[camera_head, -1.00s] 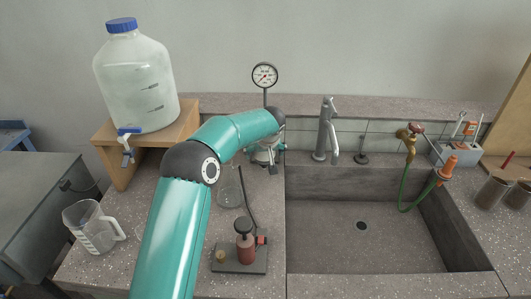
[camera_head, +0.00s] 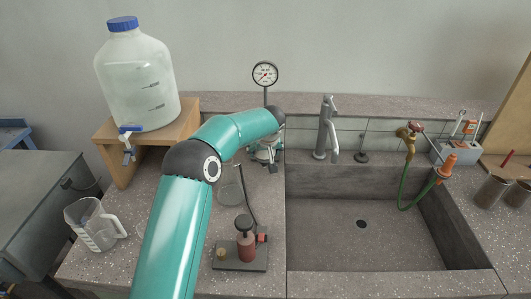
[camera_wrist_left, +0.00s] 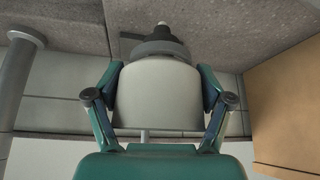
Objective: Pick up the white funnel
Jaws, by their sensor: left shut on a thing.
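The white funnel (camera_wrist_left: 158,98) fills the middle of the left wrist view as a pale, wide body with a grey ring and a dark narrower end beyond it. My left gripper (camera_wrist_left: 161,84) is shut on it, with one finger on each side of the pale body. In the head view my left gripper (camera_head: 268,157) is at the back of the bench, left of the sink. There the funnel is mostly hidden by my arm and fingers, and I cannot tell whether it touches anything below. My right gripper is in no view.
A glass flask (camera_head: 230,193) stands beside my forearm. A red hand pump (camera_head: 245,246) is in front, a measuring jug (camera_head: 95,226) at left. A gauge (camera_head: 265,75) stands behind my gripper. The sink (camera_head: 350,246) is empty; a large carboy (camera_head: 137,82) stands on a wooden stand.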

